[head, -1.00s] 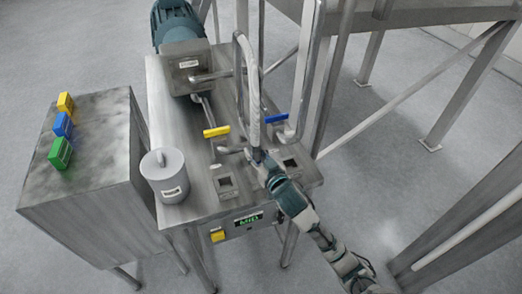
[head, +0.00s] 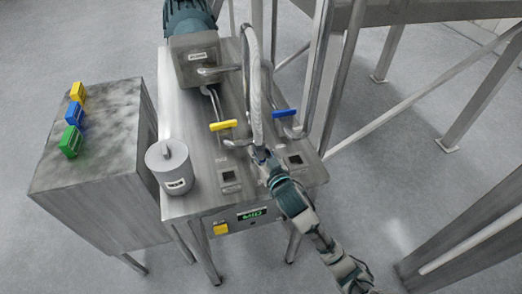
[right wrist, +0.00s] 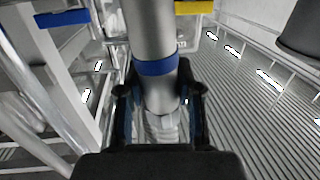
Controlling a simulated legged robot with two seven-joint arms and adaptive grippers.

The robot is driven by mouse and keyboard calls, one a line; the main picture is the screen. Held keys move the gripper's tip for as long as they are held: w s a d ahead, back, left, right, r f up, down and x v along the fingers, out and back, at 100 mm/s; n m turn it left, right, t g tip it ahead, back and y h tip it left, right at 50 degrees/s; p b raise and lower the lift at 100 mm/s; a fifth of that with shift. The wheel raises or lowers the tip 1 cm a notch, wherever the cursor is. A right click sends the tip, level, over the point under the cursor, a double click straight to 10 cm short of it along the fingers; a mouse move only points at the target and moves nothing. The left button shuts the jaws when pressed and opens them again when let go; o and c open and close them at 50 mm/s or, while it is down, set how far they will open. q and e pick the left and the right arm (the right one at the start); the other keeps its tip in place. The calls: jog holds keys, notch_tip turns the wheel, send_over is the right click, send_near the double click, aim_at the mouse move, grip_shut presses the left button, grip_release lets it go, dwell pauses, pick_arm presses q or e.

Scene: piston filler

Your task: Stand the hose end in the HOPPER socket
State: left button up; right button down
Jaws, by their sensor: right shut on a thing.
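The hose (head: 255,95) is a pale, ribbed tube that arches over the steel table. Its lower end is a grey metal cylinder with a blue band (right wrist: 155,67), seen in the right wrist view. My right gripper (head: 262,160) is shut on this hose end, with a finger on each side in the right wrist view (right wrist: 157,100). Two square sockets show on the tabletop, a left one (head: 230,177) and a right one (head: 295,160). The hose end is between them. Their labels are too small to read, so I cannot tell which is HOPPER. My left gripper is not in view.
A yellow handle (head: 223,126) and a blue handle (head: 284,113) stand behind the sockets. A grey lidded canister (head: 169,168) is at the table's left. A side cabinet (head: 105,170) carries yellow, blue and green blocks. Steel frame legs stand at the right.

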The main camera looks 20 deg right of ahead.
jog(key=shift+d+f, duration=0.1)
jog(key=shift+f, duration=0.05)
jog(key=shift+s+d+f, duration=0.1)
jog(key=shift+s+d, duration=0.05)
jog(key=shift+f, duration=0.15)
jog(key=shift+f+b, duration=0.55)
jog(key=shift+f, duration=0.4)
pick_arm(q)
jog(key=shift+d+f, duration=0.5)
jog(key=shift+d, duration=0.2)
pick_arm(e)
jog(key=c, duration=0.7)
grip_release()
